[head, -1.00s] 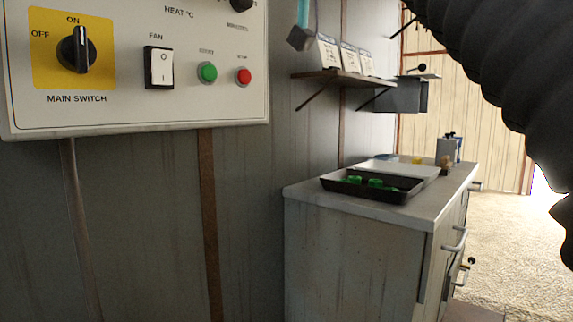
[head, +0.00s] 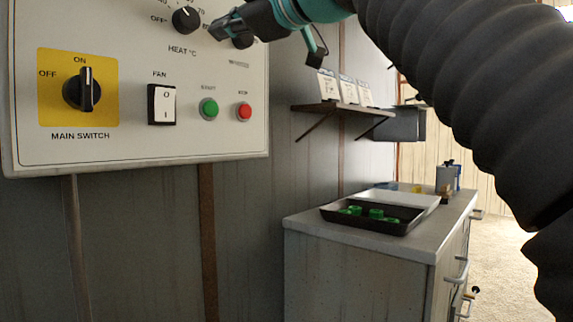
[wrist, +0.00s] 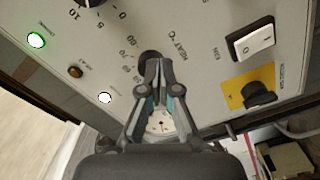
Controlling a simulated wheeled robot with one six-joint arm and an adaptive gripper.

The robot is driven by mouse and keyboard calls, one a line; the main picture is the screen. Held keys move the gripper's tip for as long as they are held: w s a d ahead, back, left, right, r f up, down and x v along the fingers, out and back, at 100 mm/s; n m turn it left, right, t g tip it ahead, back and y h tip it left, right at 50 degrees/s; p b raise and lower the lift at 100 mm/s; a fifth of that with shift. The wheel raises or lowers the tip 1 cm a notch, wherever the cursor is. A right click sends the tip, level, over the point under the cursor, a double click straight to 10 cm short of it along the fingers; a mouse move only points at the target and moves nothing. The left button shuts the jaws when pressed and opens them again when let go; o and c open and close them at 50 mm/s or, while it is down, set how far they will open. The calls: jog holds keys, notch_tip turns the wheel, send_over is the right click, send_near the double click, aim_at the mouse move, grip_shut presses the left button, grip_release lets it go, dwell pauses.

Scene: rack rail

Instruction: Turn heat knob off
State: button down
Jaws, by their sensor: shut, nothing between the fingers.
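The heat knob (head: 186,20) is a round black knob on the white control panel, above the "HEAT °C" label. "OFF" is printed to its left, with numbers over the top. Its light mark looks turned up toward the numbers, away from OFF. My gripper (head: 217,31) is shut and empty, just right of the heat knob in the head view, with a visible gap in the picture. In the wrist view my closed fingertips (wrist: 153,64) overlap the lower part of the heat knob (wrist: 148,56). Whether they touch it I cannot tell.
Another black knob (head: 243,41) sits behind my fingers. The main switch (head: 83,90) on yellow points to ON. Below are the fan rocker (head: 162,105), green button (head: 208,108) and red button (head: 244,112). A counter (head: 300,222) with a black tray (head: 335,215) stands right.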

jog(key=shift+p+x, duration=0.55)
jog(key=shift+x, duration=1.85)
jog(key=shift+w+d+r, duration=0.2)
jog(key=shift+r, duration=0.25)
jog(key=shift+w+d+r, duration=0.15)
jog(key=shift+w+r, duration=0.1)
jog(key=shift+r, duration=0.2)
jog(key=shift+w+d+f, duration=0.1)
jog(key=shift+f, duration=0.05)
jog(key=shift+w+d+f, duration=0.1)
jog(key=shift+w+d, duration=0.05)
jog(key=shift+w, duration=0.05)
jog(key=b, duration=0.2)
send_near(203, 36)
